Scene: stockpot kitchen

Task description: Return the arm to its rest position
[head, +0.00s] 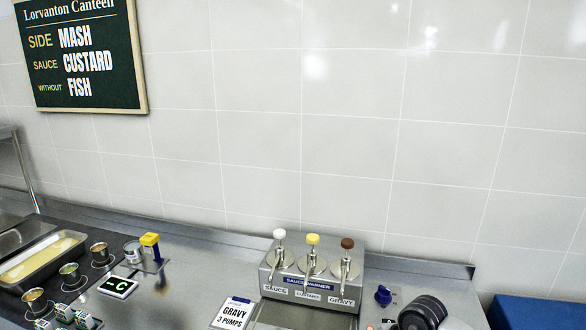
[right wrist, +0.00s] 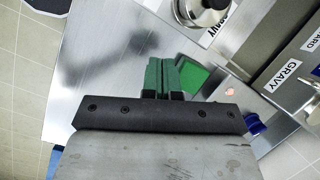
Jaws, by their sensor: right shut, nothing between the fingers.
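My right gripper (right wrist: 162,78) shows in the right wrist view with its two green fingers pressed together and nothing between them. It is above the steel counter (right wrist: 110,60), near the counter's edge. In the head view a dark rounded part of what looks like my right arm (head: 422,312) is at the bottom right, beside the sauce warmer; the fingers do not show there. My left gripper is in neither view.
The sauce warmer (head: 312,282) has three pumps. A blue knob (head: 383,295) stands right of it. Small tins (head: 99,254) and a tray (head: 48,262) are left. A green flat piece (right wrist: 191,78) lies beside the fingers.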

